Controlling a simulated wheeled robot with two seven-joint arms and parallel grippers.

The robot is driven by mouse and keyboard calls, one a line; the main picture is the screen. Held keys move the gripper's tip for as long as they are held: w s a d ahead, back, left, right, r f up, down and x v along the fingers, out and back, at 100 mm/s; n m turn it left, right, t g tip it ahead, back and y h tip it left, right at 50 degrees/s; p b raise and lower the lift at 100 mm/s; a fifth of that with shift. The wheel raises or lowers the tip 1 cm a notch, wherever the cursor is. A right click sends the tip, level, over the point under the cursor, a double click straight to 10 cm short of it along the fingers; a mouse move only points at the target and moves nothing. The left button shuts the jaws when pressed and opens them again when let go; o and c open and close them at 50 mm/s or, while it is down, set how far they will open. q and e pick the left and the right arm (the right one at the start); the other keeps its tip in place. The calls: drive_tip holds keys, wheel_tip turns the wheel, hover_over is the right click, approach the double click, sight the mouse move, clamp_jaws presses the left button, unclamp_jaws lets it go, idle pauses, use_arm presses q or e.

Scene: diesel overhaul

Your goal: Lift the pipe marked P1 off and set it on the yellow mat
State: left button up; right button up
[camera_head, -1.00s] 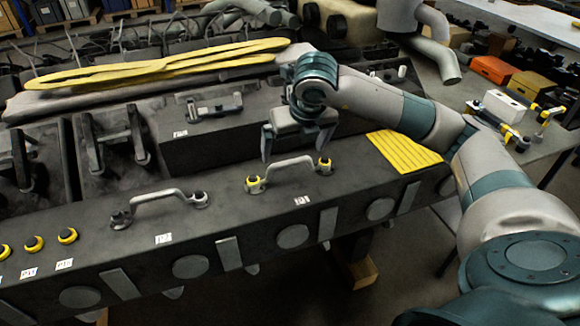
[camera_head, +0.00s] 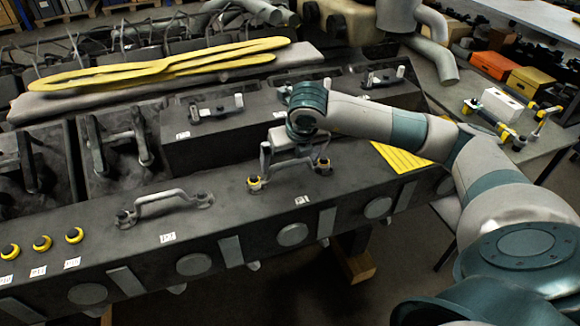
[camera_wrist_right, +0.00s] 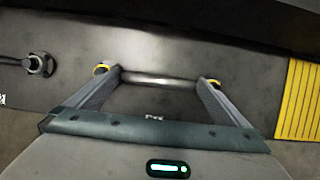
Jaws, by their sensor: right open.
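A grey handle-shaped pipe (camera_head: 292,165) with yellow rings at both ends stands on the dark engine block. A small white label (camera_head: 302,200) lies in front of it; its print is too small to read surely. My right gripper (camera_head: 294,168) is open right above this pipe, pointing down. In the right wrist view the pipe (camera_wrist_right: 160,79) runs crosswise between the spread fingers (camera_wrist_right: 158,78), one fingertip near each ringed end. I cannot tell whether they touch it. The yellow mat (camera_head: 400,157) lies on the block to the right; it also shows in the wrist view (camera_wrist_right: 300,98). My left gripper is out of view.
A second similar pipe (camera_head: 163,200) stands on the block to the left, with yellow-ringed ports (camera_head: 42,243) beyond it. Raised dark covers (camera_head: 215,135) rise behind. A side table (camera_head: 500,135) with boxes stands at the right. The mat's visible part is bare.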

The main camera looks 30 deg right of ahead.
sight(291, 163)
idle(0.3)
drive_tip(key=shift+r, duration=0.1)
drive_tip(key=c, duration=1.1)
drive_tip(key=shift+r+b, duration=0.35)
drive_tip(key=shift+r, duration=0.05)
drive_tip(key=c, duration=0.8)
drive_tip(key=shift+r, duration=0.35)
wheel_tip(291, 163, up, 2)
drive_tip(key=shift+r+b, duration=0.2)
drive_tip(key=shift+b, duration=0.75)
drive_tip(key=c, duration=0.5)
drive_tip(key=shift+o, duration=0.4)
drive_tip(key=w+d+r+b, duration=0.3)
drive_tip(key=d+r, duration=0.1)
drive_tip(key=d, duration=0.3)
drive_tip(key=shift+d+r, duration=0.2)
drive_tip(key=shift+r, duration=0.05)
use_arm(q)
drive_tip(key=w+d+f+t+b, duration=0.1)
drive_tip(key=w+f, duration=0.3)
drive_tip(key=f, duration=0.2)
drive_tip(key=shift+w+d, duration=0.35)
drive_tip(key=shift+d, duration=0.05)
use_arm(e)
drive_tip(key=d, duration=0.1)
drive_tip(key=w+d+r, duration=0.1)
drive_tip(key=d+r, duration=0.1)
drive_tip(key=shift+w+d+r, duration=0.15)
drive_tip(key=shift+w+r, duration=0.1)
drive_tip(key=shift+w, duration=0.05)
